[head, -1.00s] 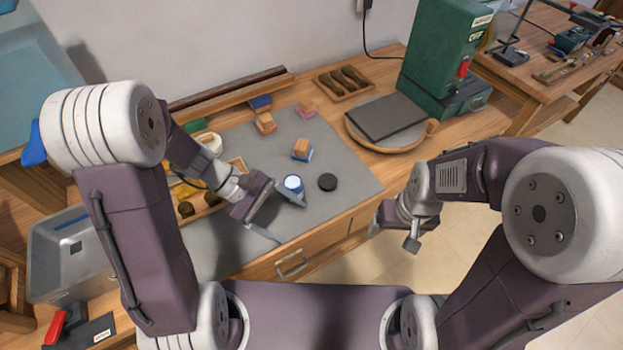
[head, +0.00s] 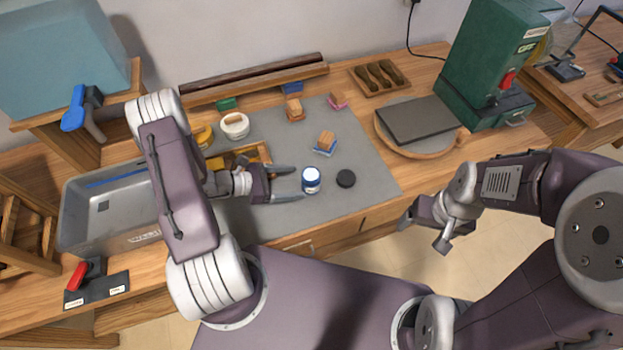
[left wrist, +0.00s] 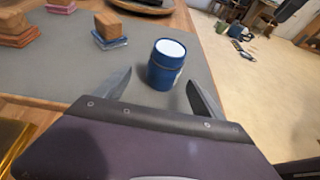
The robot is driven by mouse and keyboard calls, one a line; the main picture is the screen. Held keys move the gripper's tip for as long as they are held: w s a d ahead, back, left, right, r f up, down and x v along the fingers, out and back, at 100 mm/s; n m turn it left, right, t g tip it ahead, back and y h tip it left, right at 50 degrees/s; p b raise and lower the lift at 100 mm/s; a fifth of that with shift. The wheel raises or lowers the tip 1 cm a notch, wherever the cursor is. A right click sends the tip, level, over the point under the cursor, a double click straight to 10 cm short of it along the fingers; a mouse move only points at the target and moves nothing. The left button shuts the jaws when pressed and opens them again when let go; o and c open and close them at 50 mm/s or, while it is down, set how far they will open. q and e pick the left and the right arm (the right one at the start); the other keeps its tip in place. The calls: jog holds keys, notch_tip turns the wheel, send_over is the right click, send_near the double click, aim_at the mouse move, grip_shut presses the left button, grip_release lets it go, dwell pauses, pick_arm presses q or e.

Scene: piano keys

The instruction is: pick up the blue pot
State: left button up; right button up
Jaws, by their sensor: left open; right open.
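The blue pot (head: 311,180) is a small blue cylinder with a white top and a pale label. It stands upright on the grey mat (head: 371,188). In the left wrist view the pot (left wrist: 166,65) stands just beyond and between the open fingertips. My left gripper (head: 297,187) is open and empty, its fingers pointing right toward the pot. The fingers also show in the left wrist view (left wrist: 160,90), with a gap to the pot. My right gripper (head: 424,230) hangs beyond the front edge of the bench at the right, away from the pot.
The mat's right part is clear.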

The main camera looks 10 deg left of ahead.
aim_at(306, 183)
pick_arm(q)
jog(key=x, duration=0.5)
jog(key=shift+s+d+p, duration=0.25)
jog(key=shift+p, duration=0.15)
jog(key=shift+a, duration=0.1)
jog(key=shift+c, duration=1.2)
jog(key=shift+s, duration=0.1)
jog(key=c, duration=0.5)
grip_shut()
jog(key=shift+r, duration=0.15)
